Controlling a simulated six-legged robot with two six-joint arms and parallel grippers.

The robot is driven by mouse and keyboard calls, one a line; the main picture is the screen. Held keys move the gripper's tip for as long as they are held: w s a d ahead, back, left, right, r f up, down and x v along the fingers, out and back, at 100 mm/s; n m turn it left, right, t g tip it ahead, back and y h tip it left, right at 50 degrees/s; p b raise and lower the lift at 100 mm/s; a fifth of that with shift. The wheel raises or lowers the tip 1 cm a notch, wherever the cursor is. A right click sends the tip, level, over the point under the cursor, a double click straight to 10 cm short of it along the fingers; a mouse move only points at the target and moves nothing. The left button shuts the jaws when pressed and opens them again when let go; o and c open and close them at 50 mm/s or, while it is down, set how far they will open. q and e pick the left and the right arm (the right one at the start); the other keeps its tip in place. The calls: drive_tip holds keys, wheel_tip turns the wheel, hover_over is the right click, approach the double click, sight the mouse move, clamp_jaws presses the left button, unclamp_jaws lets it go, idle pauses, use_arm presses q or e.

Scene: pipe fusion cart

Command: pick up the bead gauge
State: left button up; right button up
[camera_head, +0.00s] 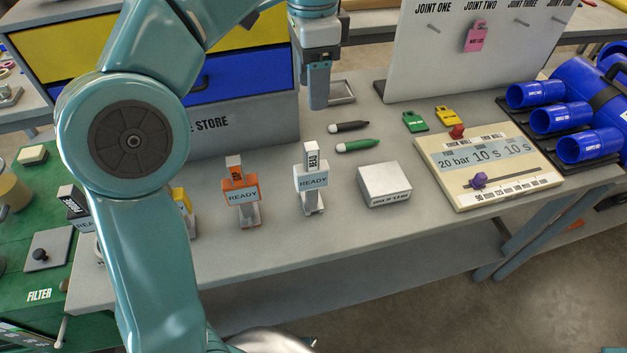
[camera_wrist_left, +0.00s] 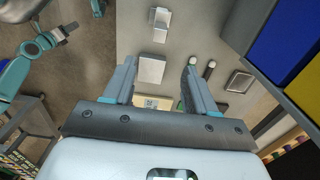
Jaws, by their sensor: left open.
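The bead gauge (camera_head: 312,163) is a white upright block with dark lettering. It stands in a pale holder with a READY label (camera_head: 313,181) near the front edge of the grey bench. In the left wrist view, the pale piece near the top (camera_wrist_left: 160,20) appears to be this gauge and holder. My left gripper (camera_head: 318,88) points down above the bench, behind the gauge and higher than it, apart from it. Its two fingers (camera_wrist_left: 159,68) are spread with nothing between them. A teal arm with a gripper-like end (camera_wrist_left: 66,30) at the left wrist view's left may be my right one; its jaws are unclear.
An orange READY holder (camera_head: 241,190) stands left of the gauge, and a white box (camera_head: 384,185) right of it. Black and green pens (camera_head: 356,145) lie behind. A cream control panel (camera_head: 487,165) and blue pipes (camera_head: 560,117) are at right. The drawer store (camera_head: 240,128) stands behind left.

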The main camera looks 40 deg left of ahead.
sight(311, 146)
use_arm(q)
drive_tip(key=f+b, duration=0.1)
drive_tip(key=f, duration=0.2)
drive_tip(key=f+b, duration=0.1)
drive_tip(key=f, duration=0.3)
drive_tip(key=f+b, duration=0.1)
drive_tip(key=f, duration=0.2)
drive_tip(key=shift+s+a+f+b, duration=0.15)
drive_tip(key=shift+s+f+b, duration=0.1)
drive_tip(key=shift+b, duration=0.1)
drive_tip(key=shift+f, duration=0.5)
wheel_tip(311, 146, down, 5)
drive_tip(key=shift+w+r+b, duration=0.1)
drive_tip(key=shift+r+b, duration=0.1)
drive_tip(key=shift+b, duration=0.4)
drive_tip(key=shift+c, duration=0.3)
drive_tip(key=shift+r, duration=0.1)
clamp_jaws()
